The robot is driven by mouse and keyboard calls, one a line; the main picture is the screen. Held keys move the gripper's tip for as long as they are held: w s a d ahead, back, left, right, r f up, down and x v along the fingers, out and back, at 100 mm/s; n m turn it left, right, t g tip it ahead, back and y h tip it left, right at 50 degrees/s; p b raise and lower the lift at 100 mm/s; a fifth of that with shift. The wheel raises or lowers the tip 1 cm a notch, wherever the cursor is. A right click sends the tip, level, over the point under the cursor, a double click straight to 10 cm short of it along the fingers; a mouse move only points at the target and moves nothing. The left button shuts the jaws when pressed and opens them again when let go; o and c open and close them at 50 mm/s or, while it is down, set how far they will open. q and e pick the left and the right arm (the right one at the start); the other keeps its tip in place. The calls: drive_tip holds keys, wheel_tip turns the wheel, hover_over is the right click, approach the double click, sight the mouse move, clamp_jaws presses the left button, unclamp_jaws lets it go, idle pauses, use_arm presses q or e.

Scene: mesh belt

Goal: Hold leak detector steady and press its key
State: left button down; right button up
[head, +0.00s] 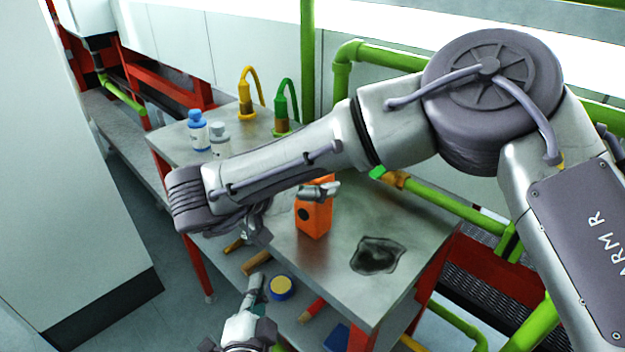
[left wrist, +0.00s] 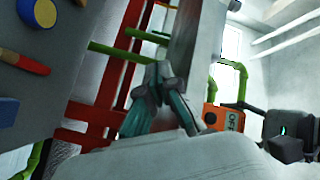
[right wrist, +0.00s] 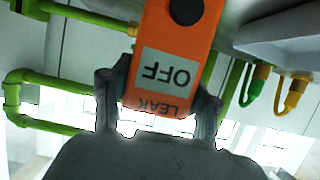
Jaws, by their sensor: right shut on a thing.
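The leak detector (head: 315,216) is an orange box above the grey table top; whether its base touches the table I cannot tell. My right gripper (right wrist: 160,88) is shut on the leak detector, with a finger on each side. In the right wrist view its label (right wrist: 168,75) reads OFF and LEAK, upside down, and the dark round key (right wrist: 187,11) shows at the top edge. My left gripper (head: 256,282) is shut and empty, low in front of the table. In the left wrist view its fingertips (left wrist: 155,75) are apart from the leak detector (left wrist: 224,119).
A bottle with a blue cap (head: 198,132), a pale bottle (head: 219,140), and yellow (head: 246,95) and green (head: 284,108) hose fittings stand at the back. A dark stain (head: 378,256) marks the table top (head: 345,290). A blue-yellow roll (head: 281,287) lies below. My right arm crosses over the table.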

sight(303, 214)
use_arm(q)
wheel_tip(303, 214, up, 12)
drive_tip(key=s+t, duration=0.3)
drive_tip(key=shift+w+d+f, duration=0.1)
drive_tip(key=shift+w+d, duration=3)
drive_tip(key=shift+d, duration=0.05)
drive_tip(key=shift+w+d, duration=0.3)
drive_tip(key=shift+s+a, duration=0.3)
drive_tip(key=shift+a, duration=0.05)
